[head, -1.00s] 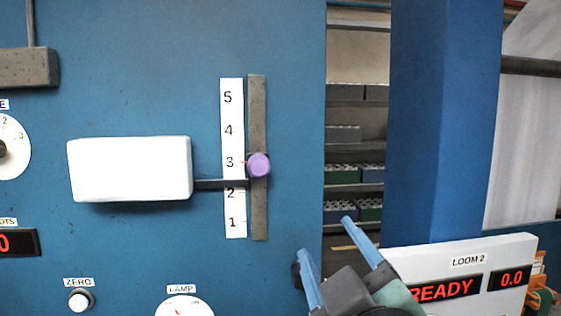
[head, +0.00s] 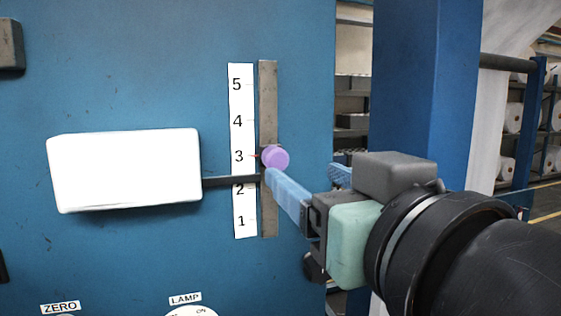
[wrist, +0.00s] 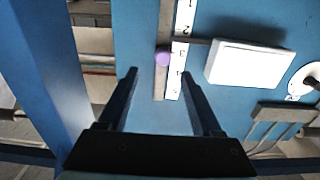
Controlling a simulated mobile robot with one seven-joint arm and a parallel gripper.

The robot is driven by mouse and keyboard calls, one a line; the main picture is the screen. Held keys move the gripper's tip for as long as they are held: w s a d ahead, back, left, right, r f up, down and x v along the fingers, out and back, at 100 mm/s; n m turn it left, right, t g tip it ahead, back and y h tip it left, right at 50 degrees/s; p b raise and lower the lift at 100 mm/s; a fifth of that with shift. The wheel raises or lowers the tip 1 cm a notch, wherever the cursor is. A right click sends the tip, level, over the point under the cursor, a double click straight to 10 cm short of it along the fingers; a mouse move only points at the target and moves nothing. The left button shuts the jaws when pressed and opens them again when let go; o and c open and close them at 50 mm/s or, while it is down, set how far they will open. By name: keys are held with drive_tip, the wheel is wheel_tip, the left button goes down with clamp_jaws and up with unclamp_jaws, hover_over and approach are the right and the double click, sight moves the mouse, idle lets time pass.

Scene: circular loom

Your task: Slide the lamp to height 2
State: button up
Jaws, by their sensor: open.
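The lamp is a white box (head: 125,170) on a dark arm that runs right to a grey vertical rail (head: 268,95). A purple knob (head: 275,158) sits on the rail, with a small red pointer at about 3 on the white number scale (head: 242,105), marked 1 to 5. My gripper (head: 305,178) is open, its blue fingers reaching toward the knob from the right. In the wrist view the purple knob (wrist: 163,58) lies beyond and between the two open fingertips (wrist: 160,71). Nothing is between the fingers; the head view does not show clearly whether a finger touches the knob.
The blue machine panel (head: 130,90) stands behind the scale. A LAMP dial (head: 190,311) and a ZERO label (head: 60,308) are at the bottom. A blue column (head: 425,80) rises to the right, behind my arm, with shelves between it and the panel.

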sight(279, 162)
drive_tip(key=x, duration=0.7)
drive_tip(key=shift+s+a, duration=0.15)
drive_tip(key=shift+a, duration=0.15)
drive_tip(key=shift+w+p, duration=0.3)
drive_tip(key=shift+w, duration=0.35)
drive_tip(key=shift+w+a, duration=0.15)
drive_tip(key=shift+a, duration=0.1)
drive_tip(key=shift+d, duration=0.1)
clamp_jaws()
drive_tip(key=shift+f, duration=0.1)
